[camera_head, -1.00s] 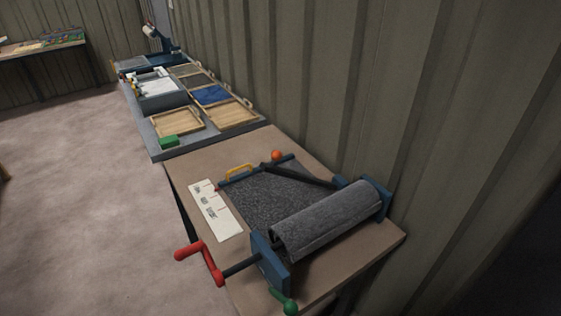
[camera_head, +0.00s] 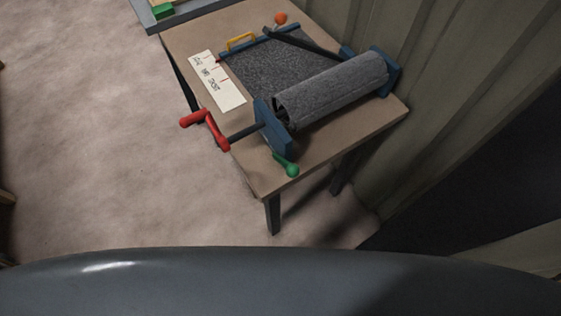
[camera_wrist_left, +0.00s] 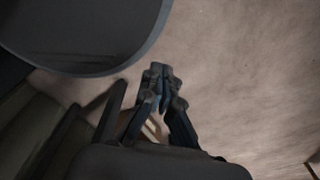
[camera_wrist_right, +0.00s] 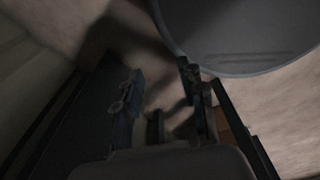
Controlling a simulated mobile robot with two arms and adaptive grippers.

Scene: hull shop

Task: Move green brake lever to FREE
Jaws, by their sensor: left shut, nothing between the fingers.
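The green brake lever (camera_head: 287,164) sits at the near end of the roller machine, low on the blue end bracket (camera_head: 272,128). Its rounded knob points toward the table's near edge. A grey felt roll (camera_head: 332,88) lies in the machine, and a red crank (camera_head: 207,129) sticks out to the left. My left gripper (camera_wrist_left: 161,82) shows only in its wrist view, with fingers shut and empty, over bare floor. My right gripper (camera_wrist_right: 160,95) shows only in its wrist view, with its fingers apart and nothing seen between them. Both are away from the lever.
The brown table (camera_head: 184,40) stands against a corrugated wall (camera_head: 440,60). A white card with markings (camera_head: 217,82) lies on it beside a yellow handle (camera_head: 241,40) and an orange ball knob (camera_head: 280,18). Open floor (camera_head: 90,130) lies left of the table.

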